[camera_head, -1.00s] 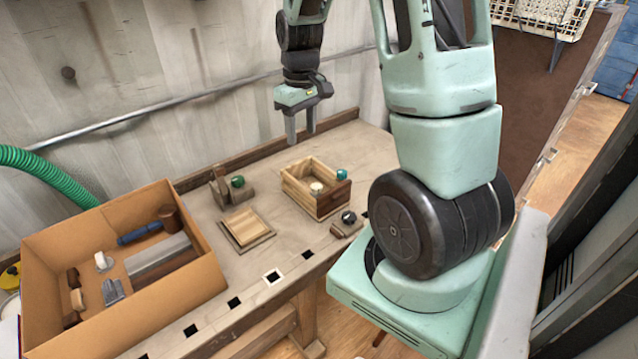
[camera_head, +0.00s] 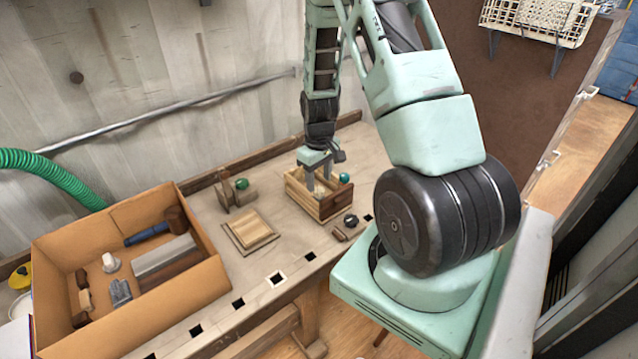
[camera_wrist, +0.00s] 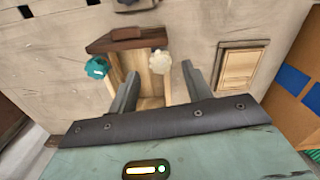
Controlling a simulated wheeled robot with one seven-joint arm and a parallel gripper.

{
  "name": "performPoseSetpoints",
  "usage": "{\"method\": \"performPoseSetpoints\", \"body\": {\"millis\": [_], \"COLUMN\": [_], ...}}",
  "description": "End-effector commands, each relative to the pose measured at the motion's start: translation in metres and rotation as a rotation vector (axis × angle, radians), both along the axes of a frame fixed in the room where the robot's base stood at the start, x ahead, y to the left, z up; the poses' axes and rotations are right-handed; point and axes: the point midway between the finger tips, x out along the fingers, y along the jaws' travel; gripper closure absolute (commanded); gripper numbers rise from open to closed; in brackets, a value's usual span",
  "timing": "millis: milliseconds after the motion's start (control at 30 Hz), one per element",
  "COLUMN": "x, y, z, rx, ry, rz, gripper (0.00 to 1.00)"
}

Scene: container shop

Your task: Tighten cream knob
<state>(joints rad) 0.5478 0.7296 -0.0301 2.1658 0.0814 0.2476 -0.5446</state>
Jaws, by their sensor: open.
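The cream knob (camera_wrist: 160,62), round with a lobed rim, shows in the wrist view at the small wooden box (camera_wrist: 126,40). My gripper (camera_wrist: 160,70) is open, with the knob between the lines of its two fingers and a gap on each side. I cannot tell how far above the knob the fingertips are. In the head view my gripper (camera_head: 320,184) points straight down into the wooden box (camera_head: 333,207), and the knob is mostly or wholly hidden there. A teal knob (camera_head: 345,177) sits on the box's right side, and in the wrist view (camera_wrist: 97,67) on its left.
A green knob on a wooden block (camera_head: 242,184) stands left of the box. A flat wooden panel (camera_head: 251,232) lies in front of that block. A black knob piece (camera_head: 350,220) is near the table edge. A large cardboard box (camera_head: 205,276) with tools stands at left.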

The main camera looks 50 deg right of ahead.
Motion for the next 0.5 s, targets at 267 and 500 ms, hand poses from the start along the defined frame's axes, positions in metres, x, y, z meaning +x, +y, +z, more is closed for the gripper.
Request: {"method": "performPoseSetpoints", "body": {"millis": [267,500], "x": [0.0,0.0], "y": [0.0,0.0], "z": [-0.028,-0.031], "rx": [0.0,0.0], "ry": [0.0,-0.001], "rz": [0.0,0.0], "gripper": [0.51,0.51]}}
